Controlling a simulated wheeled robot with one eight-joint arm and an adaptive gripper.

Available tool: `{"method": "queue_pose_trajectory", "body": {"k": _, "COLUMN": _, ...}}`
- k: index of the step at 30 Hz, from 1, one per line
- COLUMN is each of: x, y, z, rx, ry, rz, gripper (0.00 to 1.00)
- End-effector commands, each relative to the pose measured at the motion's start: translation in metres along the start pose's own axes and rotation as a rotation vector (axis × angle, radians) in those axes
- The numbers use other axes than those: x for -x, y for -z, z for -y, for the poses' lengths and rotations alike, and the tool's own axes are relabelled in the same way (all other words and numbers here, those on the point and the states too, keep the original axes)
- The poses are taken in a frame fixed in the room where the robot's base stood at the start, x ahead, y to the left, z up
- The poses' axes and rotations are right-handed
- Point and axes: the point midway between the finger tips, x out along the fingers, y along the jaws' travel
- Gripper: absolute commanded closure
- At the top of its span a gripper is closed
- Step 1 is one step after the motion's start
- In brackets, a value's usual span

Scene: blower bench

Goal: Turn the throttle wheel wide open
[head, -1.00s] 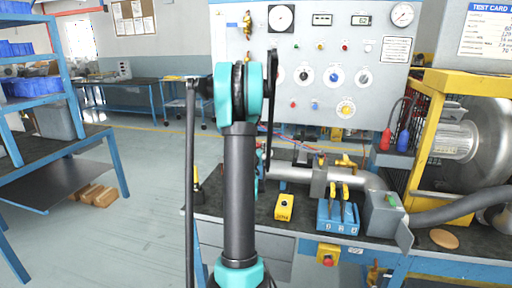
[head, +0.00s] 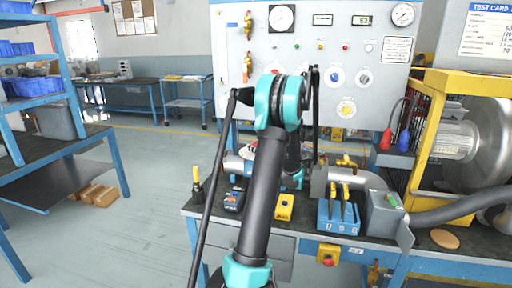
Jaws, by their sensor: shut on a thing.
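My arm (head: 262,195) rises through the middle of the view, and its far links reach down behind it to the bench. My gripper is hidden behind these links, so neither its fingers nor what is between them shows. I cannot make out the throttle wheel for certain. A grey metal pipe (head: 372,180) runs along the bench, with yellow handles (head: 346,162) on top. Part of the pipe line is covered by my arm. A small red and white part shows just left of my far links, too small to identify.
The grey panel (head: 400,90) behind carries gauges and knobs. On the bench stand a yellow button box (head: 284,206), a blue block (head: 338,218) with yellow-handled tools, and a yellow-framed blower (head: 455,140) at right.

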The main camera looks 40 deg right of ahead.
Motion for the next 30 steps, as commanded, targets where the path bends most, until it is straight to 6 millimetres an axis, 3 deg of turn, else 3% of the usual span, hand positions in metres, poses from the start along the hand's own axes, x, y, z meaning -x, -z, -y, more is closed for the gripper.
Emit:
{"method": "queue_pose_trajectory", "body": {"k": 12, "x": -0.0007, "y": 0.0, "z": 0.0001, "rx": 0.0, "ry": -0.176, "rz": 0.0, "gripper": 0.83}}
{"method": "queue_pose_trajectory", "body": {"k": 28, "x": -0.0008, "y": -0.0002, "z": -0.0006, "rx": 0.0, "ry": -0.197, "rz": 0.0, "gripper": 0.83}}
{"method": "queue_pose_trajectory", "body": {"k": 29, "x": -0.0008, "y": -0.0002, "z": -0.0006, "rx": 0.0, "ry": -0.197, "rz": 0.0, "gripper": 0.51}}
{"method": "queue_pose_trajectory", "body": {"k": 30, "x": -0.0008, "y": -0.0002, "z": -0.0006, "rx": 0.0, "ry": -0.197, "rz": 0.0, "gripper": 0.46}}
